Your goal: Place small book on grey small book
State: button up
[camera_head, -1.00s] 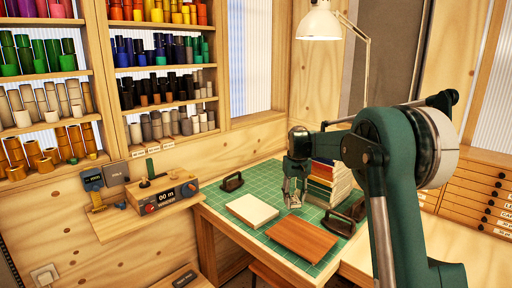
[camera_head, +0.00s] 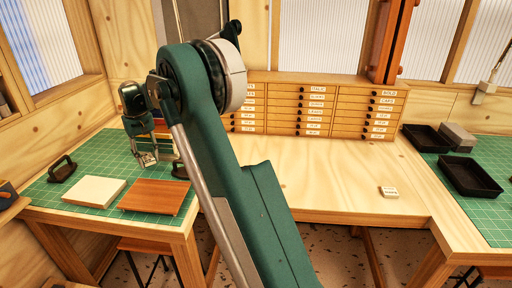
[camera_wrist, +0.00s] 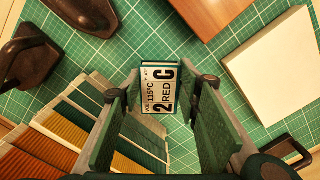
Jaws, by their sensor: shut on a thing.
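My gripper (camera_wrist: 165,115) is shut on a small book (camera_wrist: 160,90) with a white label reading "2 RED C" and "115°C", as the wrist view shows. In the head view my gripper (camera_head: 147,160) hangs over the left green mat, behind the cream and brown boards. Several books with orange and green spines (camera_wrist: 75,125) stand beside my gripper in the wrist view.
A cream board (camera_head: 95,191) and a brown board (camera_head: 158,197) lie on the left mat. Dark handled weights (camera_head: 62,170) lie near them. Drawers (camera_head: 315,105) line the back. Black trays (camera_head: 470,177) occupy the right mat. The middle wooden tabletop (camera_head: 330,175) is mostly clear, with a small white labelled block (camera_head: 388,191).

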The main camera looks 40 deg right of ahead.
jog(key=shift+m, duration=0.5)
jog(key=s+d+r, duration=0.2)
jog(key=d, duration=0.1)
jog(key=s+d+r+p, duration=0.1)
jog(key=s+d+r, duration=0.1)
jog(key=d, duration=0.1)
jog(key=s+d+r, duration=0.3)
jog(key=shift+d+p, duration=0.3)
jog(key=shift+p, duration=0.1)
jog(key=s+d+f+m+p, duration=0.1)
jog(key=s+d+m+p, duration=0.3)
jog(key=d, duration=0.7)
jog(key=s+d+n+p, duration=0.1)
jog(key=s+d+p, duration=0.1)
jog(key=s+d, duration=0.65)
jog(key=s+d+f+m+p, duration=0.1)
jog(key=s+d+m+p, duration=0.4)
jog(key=s+d, duration=1.7)
jog(key=d+p, duration=0.3)
jog(key=p, duration=0.1)
jog(key=shift+d+f, duration=0.3)
jog(key=shift+d, duration=0.05)
jog(key=shift+f, duration=0.1)
jog(key=shift+f, duration=3)
